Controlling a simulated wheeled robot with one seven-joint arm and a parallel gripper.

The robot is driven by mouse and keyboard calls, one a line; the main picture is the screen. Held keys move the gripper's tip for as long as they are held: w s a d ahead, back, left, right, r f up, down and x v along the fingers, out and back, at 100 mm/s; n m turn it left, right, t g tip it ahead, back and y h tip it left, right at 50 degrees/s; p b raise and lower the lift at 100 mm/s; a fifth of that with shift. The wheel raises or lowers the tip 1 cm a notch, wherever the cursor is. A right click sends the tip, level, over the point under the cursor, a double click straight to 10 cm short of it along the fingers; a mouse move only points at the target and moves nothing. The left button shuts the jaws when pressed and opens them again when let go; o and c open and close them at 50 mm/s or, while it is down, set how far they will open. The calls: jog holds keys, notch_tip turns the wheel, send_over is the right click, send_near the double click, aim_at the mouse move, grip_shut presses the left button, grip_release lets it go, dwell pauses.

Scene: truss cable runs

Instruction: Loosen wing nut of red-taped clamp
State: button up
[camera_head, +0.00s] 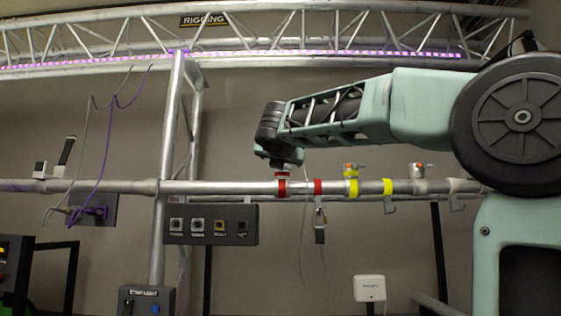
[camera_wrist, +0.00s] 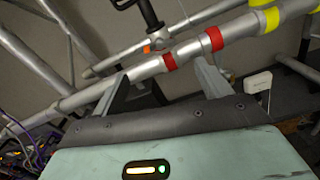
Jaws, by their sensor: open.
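The main pipe (camera_head: 232,188) carries two red tape bands, the left one (camera_head: 282,187) and the right one (camera_head: 318,187). Both also show in the wrist view, the left band (camera_wrist: 169,61) and the right band (camera_wrist: 214,39). A small orange part (camera_wrist: 147,49) sits beside the left band, by a grey fitting with a black upright piece; it may be the wing nut, but I cannot tell. My gripper (camera_head: 281,163) is just above the left red band in the head view. In the wrist view my gripper (camera_wrist: 161,71) has its two fingers apart, with nothing visibly held between them.
Yellow bands (camera_head: 388,187) and a clamp with an orange top (camera_head: 351,168) are to the right on the pipe. Another clamp (camera_head: 417,170) stands farther right. A socket panel (camera_head: 210,225) hangs lower left.

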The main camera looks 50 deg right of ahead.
jog(key=shift+b+v, duration=2.25)
jog(key=shift+v, duration=0.5)
